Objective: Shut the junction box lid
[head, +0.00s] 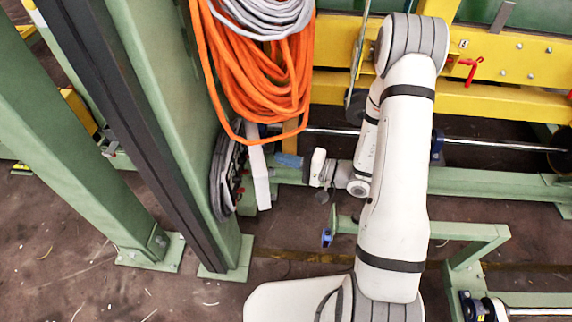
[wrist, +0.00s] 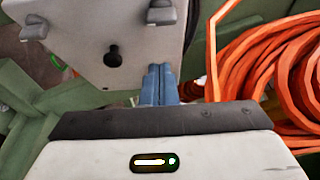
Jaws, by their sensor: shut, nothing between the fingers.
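A pale grey panel (wrist: 90,45) with a dark keyhole slot and two grey knobs or latches fills the upper left of the wrist view; it looks like the junction box lid. In the head view a narrow light-grey panel (head: 259,178), seen nearly edge-on, stands out beside the green post and appears to be the same lid. My gripper (head: 279,158) is just right of it. Its blue fingers (wrist: 158,72) are together and empty, close to the panel's lower right edge in the wrist view. I cannot tell whether they touch it.
Orange hose coils (head: 262,75) hang above the panel, with grey coils (head: 265,14) on top. A green post (head: 165,110) stands at left. Yellow beams (head: 500,60) and a steel shaft (head: 480,142) run behind my arm. A green rail (head: 500,185) lies at right.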

